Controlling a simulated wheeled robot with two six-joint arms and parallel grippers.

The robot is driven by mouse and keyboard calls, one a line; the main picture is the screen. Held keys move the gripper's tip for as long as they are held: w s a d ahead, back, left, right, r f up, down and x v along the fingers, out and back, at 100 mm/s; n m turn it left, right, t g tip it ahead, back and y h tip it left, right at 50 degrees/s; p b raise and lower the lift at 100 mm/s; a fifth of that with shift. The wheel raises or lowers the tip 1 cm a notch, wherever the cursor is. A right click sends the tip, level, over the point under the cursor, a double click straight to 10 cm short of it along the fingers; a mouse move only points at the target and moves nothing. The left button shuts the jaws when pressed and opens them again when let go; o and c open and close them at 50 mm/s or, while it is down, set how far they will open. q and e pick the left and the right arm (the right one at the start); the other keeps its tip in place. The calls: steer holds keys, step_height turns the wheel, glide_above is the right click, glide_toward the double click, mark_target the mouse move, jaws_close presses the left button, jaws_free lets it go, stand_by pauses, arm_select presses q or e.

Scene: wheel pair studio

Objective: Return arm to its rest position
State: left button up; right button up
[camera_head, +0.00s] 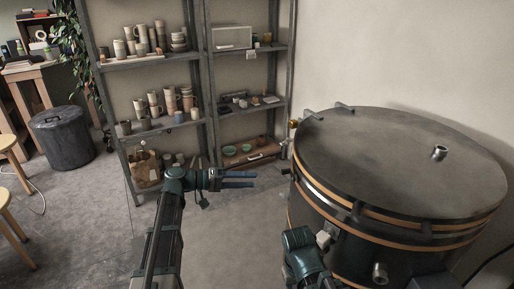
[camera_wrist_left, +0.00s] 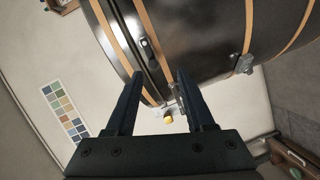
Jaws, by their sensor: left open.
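My left gripper (camera_head: 238,179) is open and empty in the head view, left of the round dark drum, with its two fingers pointing right. In the left wrist view the open fingers (camera_wrist_left: 158,100) frame the side of the drum (camera_wrist_left: 205,35) and a small yellow knob (camera_wrist_left: 168,119), with nothing between them. My right arm (camera_head: 302,250) shows at the bottom, in front of the drum. I cannot make out its gripper fingers.
The large drum (camera_head: 385,165) with a flat lid fills the right side. Metal shelves (camera_head: 150,62) with cups and bowls stand behind. A dark bin (camera_head: 62,140) and wooden stools (camera_head: 8,142) are at the left. The floor (camera_head: 90,235) at the left front is clear.

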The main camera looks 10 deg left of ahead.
arm_select(q)
steer(key=s+d+f+m+g+y, duration=0.2)
steer(key=s+d+f+g+y, duration=0.4)
steer(key=s+d+f, duration=0.65)
steer(key=s+a+f+m+y, duration=0.1)
steer(key=s+a+f+y, duration=0.2)
steer(key=s+y, duration=0.25)
steer(key=s+a+f+m+y, duration=0.1)
steer(key=s+a+f+y, duration=0.3)
steer(key=s, duration=0.3)
step_height(320, 180, up, 27)
steer(key=d+t+y+p, duration=0.1)
steer(key=p, duration=2.5)
steer(key=shift+f, duration=0.2)
